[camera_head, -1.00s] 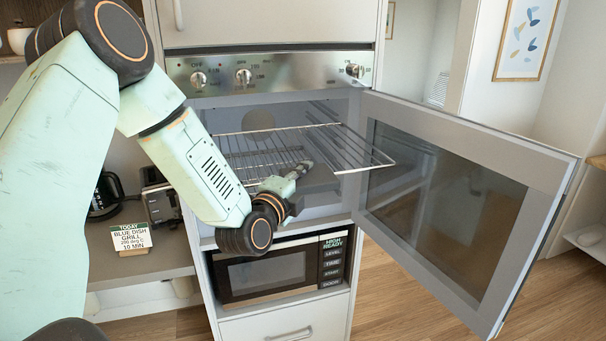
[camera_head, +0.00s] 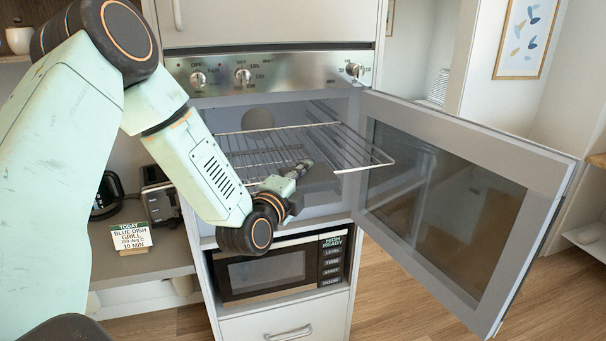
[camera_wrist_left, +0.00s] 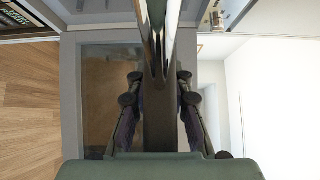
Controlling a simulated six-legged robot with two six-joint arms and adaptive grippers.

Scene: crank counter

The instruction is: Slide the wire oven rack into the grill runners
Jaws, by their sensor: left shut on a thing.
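The wire oven rack (camera_head: 352,152) lies roughly level at the mouth of the open oven (camera_head: 345,205). Its left and rear part is over the cavity, and its right front corner sticks out past the opening in front of the door. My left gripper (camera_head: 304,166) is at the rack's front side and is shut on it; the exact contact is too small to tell. In the left wrist view the fingers (camera_wrist_left: 157,90) close around a dark upright bar. The side runners (camera_head: 324,112) show on the cavity's right wall. My right gripper is out of view.
The oven door (camera_head: 465,200) stands wide open to the right, close to the rack's right corner. A microwave (camera_head: 278,272) sits below the oven. A small sign (camera_head: 131,238) and a toaster (camera_head: 161,205) stand on the left counter. Open floor lies at the right.

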